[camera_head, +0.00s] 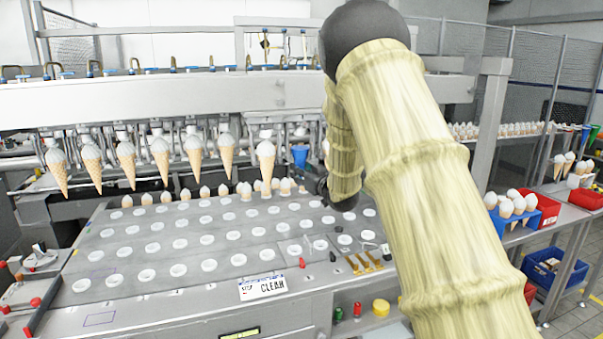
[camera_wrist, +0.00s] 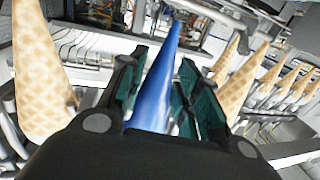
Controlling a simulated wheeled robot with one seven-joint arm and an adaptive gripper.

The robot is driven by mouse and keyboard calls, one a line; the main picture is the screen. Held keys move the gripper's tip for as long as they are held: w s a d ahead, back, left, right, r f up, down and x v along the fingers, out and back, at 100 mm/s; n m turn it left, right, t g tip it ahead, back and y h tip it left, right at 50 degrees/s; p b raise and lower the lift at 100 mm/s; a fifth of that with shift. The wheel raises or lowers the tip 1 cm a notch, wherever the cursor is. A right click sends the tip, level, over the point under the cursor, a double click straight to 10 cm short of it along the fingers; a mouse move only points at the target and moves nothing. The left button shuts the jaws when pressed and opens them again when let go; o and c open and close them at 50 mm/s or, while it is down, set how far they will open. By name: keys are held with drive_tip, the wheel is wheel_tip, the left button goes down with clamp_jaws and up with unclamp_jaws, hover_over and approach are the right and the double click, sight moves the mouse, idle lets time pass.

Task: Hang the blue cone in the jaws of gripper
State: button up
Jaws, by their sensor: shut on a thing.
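My gripper (camera_wrist: 165,112) is shut on the blue cone (camera_wrist: 157,85), which lies between its two dark green finger pads in the wrist view. The cone's tip points away, toward the top of that view. In the head view the blue cone (camera_head: 300,156) shows as a small blue shape in the row of hanging cones, just left of my arm. My fingers are mostly hidden there behind my arm. The machine's own jaws above the cone are not clear, so I cannot tell whether they touch it.
Several wafer cones with white tops (camera_head: 194,155) hang in the row to the left. A wafer cone (camera_wrist: 36,75) is close on the left in the wrist view, with several more at right. Below is a grey plate (camera_head: 110,270) with white-rimmed holes. A blue rack (camera_head: 541,212) with cones stands right.

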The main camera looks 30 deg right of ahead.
drive_tip(key=shift+f, duration=0.4)
idle(0.8)
drive_tip(key=o, duration=1.3)
drive_tip(key=shift+c, duration=0.2)
drive_tip(key=shift+s+b, duration=0.1)
drive_tip(key=shift+b, duration=0.2)
drive_tip(key=s+a, duration=0.2)
drive_tip(key=s, duration=0.6)
drive_tip(key=shift+s+b, duration=0.3)
drive_tip(key=shift+b, duration=0.05)
idle(0.8)
